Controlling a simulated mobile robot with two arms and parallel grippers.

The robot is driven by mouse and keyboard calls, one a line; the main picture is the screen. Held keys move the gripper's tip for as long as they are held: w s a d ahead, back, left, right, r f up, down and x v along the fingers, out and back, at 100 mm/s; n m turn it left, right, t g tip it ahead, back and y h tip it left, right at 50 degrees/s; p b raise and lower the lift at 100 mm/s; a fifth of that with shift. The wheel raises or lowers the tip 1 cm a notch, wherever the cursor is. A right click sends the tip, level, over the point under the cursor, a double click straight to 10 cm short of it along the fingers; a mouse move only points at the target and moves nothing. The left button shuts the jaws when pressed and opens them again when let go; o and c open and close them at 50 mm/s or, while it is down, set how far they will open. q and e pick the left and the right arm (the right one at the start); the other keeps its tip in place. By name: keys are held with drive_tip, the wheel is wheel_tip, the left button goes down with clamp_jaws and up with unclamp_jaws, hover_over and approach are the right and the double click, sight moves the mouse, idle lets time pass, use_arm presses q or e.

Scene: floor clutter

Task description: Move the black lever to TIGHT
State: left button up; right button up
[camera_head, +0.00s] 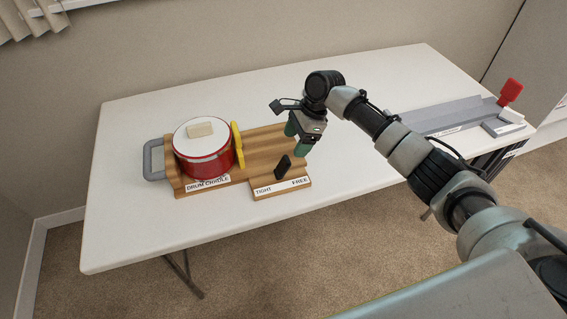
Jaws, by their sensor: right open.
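The black lever (283,167) stands on a small wooden block at the front of the wooden drum cradle (262,146). The block's front label (281,186) reads TIGHT at its left end and FREE at its right end. The lever stands between the two words, leaning a little to the right. My right gripper (298,145) is open and empty, pointing down above and just right of the lever, with green fingertips. I cannot tell whether it touches the lever. My left gripper is not in view.
A red drum (203,152) with a white top and a beige block (200,130) on it sits in the cradle, beside a yellow upright piece (238,146). A grey handle (153,159) is at the left. A grey channel (449,115) with a red paddle (510,91) lies right. The white table's (130,220) front left is clear.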

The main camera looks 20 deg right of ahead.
sight(286, 158)
drive_tip(key=x, duration=0.9)
drive_tip(key=shift+f, duration=0.15)
drive_tip(key=shift+c, duration=0.3)
